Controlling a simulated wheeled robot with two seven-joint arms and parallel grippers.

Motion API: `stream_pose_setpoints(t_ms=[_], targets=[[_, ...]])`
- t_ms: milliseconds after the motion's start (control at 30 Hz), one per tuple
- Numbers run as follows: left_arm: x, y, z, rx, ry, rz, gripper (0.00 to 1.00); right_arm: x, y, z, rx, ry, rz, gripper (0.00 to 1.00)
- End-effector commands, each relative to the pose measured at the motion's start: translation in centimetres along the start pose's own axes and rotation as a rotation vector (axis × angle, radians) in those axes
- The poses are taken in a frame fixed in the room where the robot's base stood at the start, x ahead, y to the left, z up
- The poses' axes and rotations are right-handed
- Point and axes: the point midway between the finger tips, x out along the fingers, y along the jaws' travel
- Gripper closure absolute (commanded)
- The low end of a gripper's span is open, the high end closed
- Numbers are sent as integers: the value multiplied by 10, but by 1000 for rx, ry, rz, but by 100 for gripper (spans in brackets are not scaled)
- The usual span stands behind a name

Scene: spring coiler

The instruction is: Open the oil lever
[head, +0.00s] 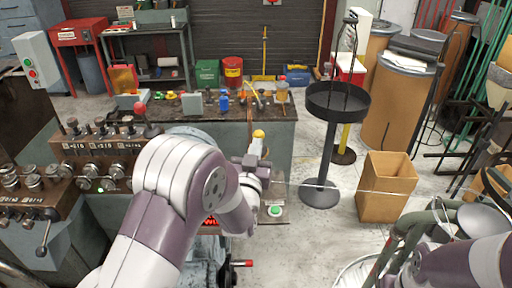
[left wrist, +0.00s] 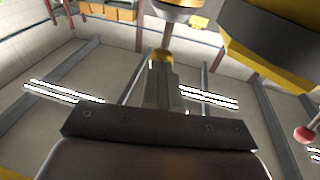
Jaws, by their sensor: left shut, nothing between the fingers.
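My left gripper (head: 257,146) is shut and empty, raised over the machine and pointing away from me. A small yellow-topped part (head: 258,134), perhaps the oil lever, shows right at its fingertips; I cannot tell whether they touch. In the left wrist view my left gripper (left wrist: 163,75) shows its shut fingers, with a yellow piece (left wrist: 163,56) and a thin grey stem at their tips. A round metal cup (left wrist: 180,8) shows above the stem. My right arm is at the lower right of the head view, and its gripper is not seen.
A grey machine with dials and knobs (head: 92,160) stands at left. A bench (head: 275,112) with small tools lies behind my left gripper. A black round stand (head: 338,102) and a cardboard box (head: 386,187) stand to the right. A green button (head: 275,210) sits below the gripper.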

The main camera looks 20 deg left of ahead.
Motion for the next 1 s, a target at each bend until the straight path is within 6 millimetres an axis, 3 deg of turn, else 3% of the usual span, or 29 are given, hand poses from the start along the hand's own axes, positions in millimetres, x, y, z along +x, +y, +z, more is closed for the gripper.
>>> stream_pose_setpoints(t_ms=[300, 600, 867, 1000], targets=[[17, -4, -24, -43, -206, -2, 100, -52, 0, -6, 0, 0, 0, 57], [37, -8, -30, -92, -460, -2, 100, -96, 0, -11, 0, 0, 0, 57], [51, -10, -26, -125, -631, -1, 100, -108, 0, -13, 0, 0, 0, 57], [56, -11, -24, -124, -628, -1, 100, -107, 0, -13, 0, 0, 0, 57]])
